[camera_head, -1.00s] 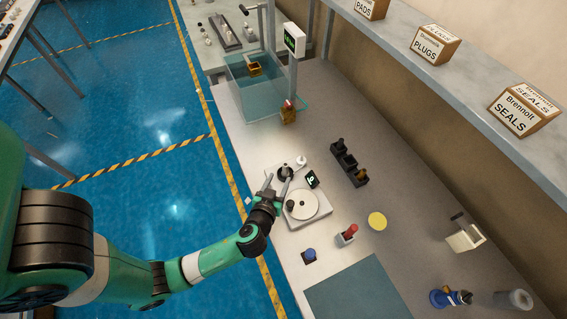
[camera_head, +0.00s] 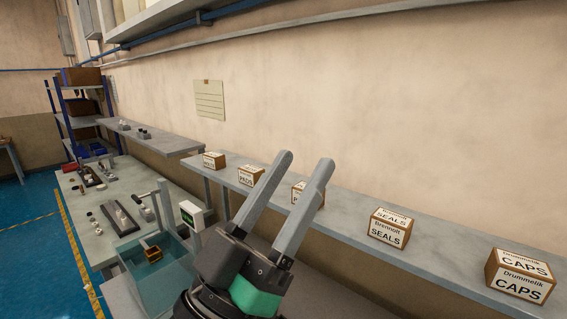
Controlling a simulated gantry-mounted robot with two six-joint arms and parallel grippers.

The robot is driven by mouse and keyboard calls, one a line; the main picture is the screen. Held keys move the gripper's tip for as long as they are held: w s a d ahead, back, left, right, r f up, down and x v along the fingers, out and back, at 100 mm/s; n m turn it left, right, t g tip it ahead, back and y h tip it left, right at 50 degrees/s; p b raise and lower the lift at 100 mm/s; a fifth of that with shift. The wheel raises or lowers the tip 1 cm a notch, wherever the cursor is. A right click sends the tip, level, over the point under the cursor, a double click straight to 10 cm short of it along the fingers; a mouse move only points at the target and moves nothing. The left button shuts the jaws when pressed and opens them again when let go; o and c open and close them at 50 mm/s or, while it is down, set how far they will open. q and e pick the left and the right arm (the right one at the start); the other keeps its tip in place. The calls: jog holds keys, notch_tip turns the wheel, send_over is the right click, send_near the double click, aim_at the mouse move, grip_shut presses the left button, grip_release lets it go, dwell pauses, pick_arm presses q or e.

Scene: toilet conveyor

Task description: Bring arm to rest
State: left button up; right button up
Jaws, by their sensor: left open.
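My left gripper (camera_head: 304,160) is raised close in front of the camera, its two long grey fingers pointing up and slightly right. The fingers are apart with nothing between them. They overlap the view of the shelf and partly hide a small labelled box on it. The left arm below the gripper is mostly out of frame. My right gripper is not in view.
A grey shelf (camera_head: 352,228) along the wall carries several labelled boxes, among them SEALS (camera_head: 389,229) and CAPS (camera_head: 519,274). Blue floor is at far left.

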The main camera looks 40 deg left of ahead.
pick_arm(q)
jog(key=s+r+h, duration=0.1)
jog(key=s+d+r+m+t+h, duration=0.1)
jog(key=r, duration=0.1)
jog(key=s+r+m+h, duration=0.1)
jog(key=shift+s+d+r+t, duration=0.2)
jog(key=shift+s+d+t, duration=0.1)
